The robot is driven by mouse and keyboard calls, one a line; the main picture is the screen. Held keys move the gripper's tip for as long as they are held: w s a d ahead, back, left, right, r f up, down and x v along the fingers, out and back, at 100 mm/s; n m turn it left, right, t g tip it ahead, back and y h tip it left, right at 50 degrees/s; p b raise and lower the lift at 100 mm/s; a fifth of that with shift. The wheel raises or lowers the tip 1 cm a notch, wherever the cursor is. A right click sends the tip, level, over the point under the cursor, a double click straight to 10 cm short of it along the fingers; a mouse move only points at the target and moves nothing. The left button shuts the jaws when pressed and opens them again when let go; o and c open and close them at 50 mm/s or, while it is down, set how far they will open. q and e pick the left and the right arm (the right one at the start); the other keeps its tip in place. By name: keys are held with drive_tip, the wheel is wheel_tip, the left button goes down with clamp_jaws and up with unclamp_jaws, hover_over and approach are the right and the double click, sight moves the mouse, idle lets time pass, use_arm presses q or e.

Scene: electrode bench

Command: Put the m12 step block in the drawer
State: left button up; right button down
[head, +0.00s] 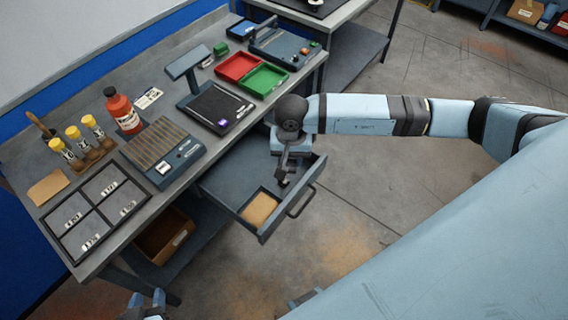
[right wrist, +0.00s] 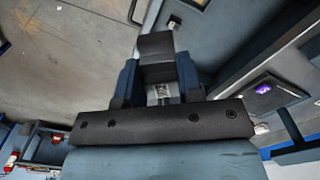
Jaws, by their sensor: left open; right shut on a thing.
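My right gripper (head: 284,176) is over the open drawer (head: 228,180), pointing down. It is shut on a dark block (right wrist: 155,48), which I take for the m12 step block; its marking is not readable. In the right wrist view the block sits between the two blue fingers of the gripper (right wrist: 158,78), with a small pale label near its base. I cannot tell whether the block touches the drawer floor. A tan patch (head: 259,209) lies in the drawer's front part. My left gripper (head: 146,306) is open and empty at the bottom edge, partly cut off.
The bench carries a four-part tray (head: 74,232) with labels, a striped device (head: 160,150), a red bottle (head: 122,112), a black scale (head: 216,108), and red (head: 238,66) and green bins (head: 264,79). The drawer handle (head: 302,203) juts out over clear floor.

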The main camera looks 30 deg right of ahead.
drive_tip(key=w+d+f+n+b, duration=0.3)
drive_tip(key=w+d+n+b, duration=0.25)
drive_tip(key=n+b, duration=0.8)
drive_tip(key=w+d+f+n+b, duration=0.45)
drive_tip(key=w+n+b, duration=0.25)
drive_tip(key=n+b, duration=0.7)
drive_tip(key=f+m+b, duration=0.1)
drive_tip(key=f+b, duration=0.1)
drive_tip(key=f, duration=0.2)
drive_tip(key=f+m+b, duration=0.1)
drive_tip(key=f+b, duration=0.2)
drive_tip(key=f, duration=0.2)
drive_tip(key=f+m+b, duration=0.1)
drive_tip(key=f+b, duration=0.1)
drive_tip(key=f, duration=0.3)
drive_tip(key=shift+s+d, duration=0.15)
drive_tip(key=shift+d, duration=0.1)
use_arm(q)
drive_tip(key=w+d+f+t+h+b, duration=0.1)
drive_tip(key=d+f+h, duration=0.1)
drive_tip(key=f, duration=0.4)
drive_tip(key=w+d+f+m+t+h+b, duration=0.1)
drive_tip(key=d+f+t+h, duration=0.1)
drive_tip(key=d+f, duration=0.3)
drive_tip(key=shift+w+f+h, duration=0.35)
drive_tip(key=shift+f+h, duration=0.35)
drive_tip(key=shift+f, duration=0.05)
use_arm(e)
drive_tip(key=shift+f, duration=2.5)
